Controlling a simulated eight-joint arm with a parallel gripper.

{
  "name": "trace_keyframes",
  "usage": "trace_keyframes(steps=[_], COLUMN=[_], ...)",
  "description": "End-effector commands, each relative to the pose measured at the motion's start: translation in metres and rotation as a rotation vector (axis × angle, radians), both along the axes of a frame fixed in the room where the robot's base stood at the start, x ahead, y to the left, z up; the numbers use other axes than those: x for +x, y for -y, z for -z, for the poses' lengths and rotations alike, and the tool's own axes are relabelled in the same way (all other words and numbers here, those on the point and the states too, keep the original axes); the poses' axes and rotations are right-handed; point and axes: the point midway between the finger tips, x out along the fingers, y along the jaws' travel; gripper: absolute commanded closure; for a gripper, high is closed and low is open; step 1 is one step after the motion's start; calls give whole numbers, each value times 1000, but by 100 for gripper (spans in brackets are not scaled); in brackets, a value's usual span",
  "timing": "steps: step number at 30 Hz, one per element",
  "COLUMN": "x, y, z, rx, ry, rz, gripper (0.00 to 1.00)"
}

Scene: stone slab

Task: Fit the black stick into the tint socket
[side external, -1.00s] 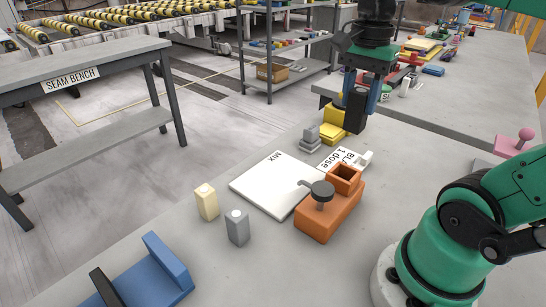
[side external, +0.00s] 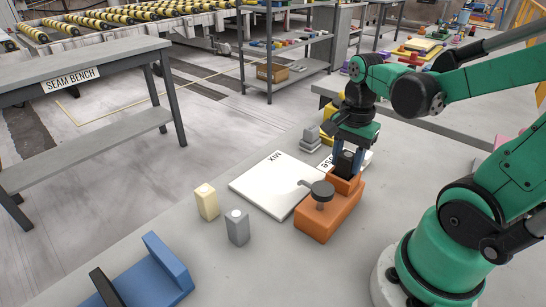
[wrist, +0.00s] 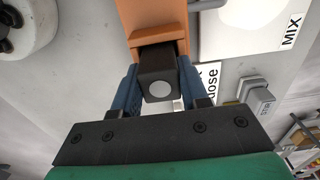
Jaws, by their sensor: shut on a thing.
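My gripper (side external: 347,160) is shut on the black stick (side external: 345,162), which is upright over the square tint socket (side external: 347,186) of the orange block (side external: 320,218). In the wrist view, the stick (wrist: 158,72) shows its end with a pale round spot between my blue fingers (wrist: 160,84). The orange socket wall (wrist: 153,34) shows just beyond it. The stick's lower end is at the socket mouth; how far it is inside is hidden.
A dark round knob (side external: 322,190) stands on the orange block beside the socket. A white MIX board (side external: 268,183) lies to its left. A cream stick (side external: 206,203) and a grey stick (side external: 237,228) stand nearby. A blue holder (side external: 150,274) is front left.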

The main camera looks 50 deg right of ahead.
Motion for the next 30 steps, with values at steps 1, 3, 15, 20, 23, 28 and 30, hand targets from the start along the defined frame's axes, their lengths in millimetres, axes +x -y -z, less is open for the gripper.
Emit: trace_keyframes(steps=[1, 3, 15, 20, 23, 28, 30], x=[0, 0, 0, 0, 0, 0, 1], y=[0, 0, 0, 0, 0, 0, 0], z=[0, 0, 3, 3, 3, -3, -10], rx=[0, 0, 0, 0, 0, 0, 0], ry=[0, 0, 0, 0, 0, 0, 0], rz=[0, 0, 0, 0, 0, 0, 0], gripper=[100, 100, 30, 30, 30, 30, 30])
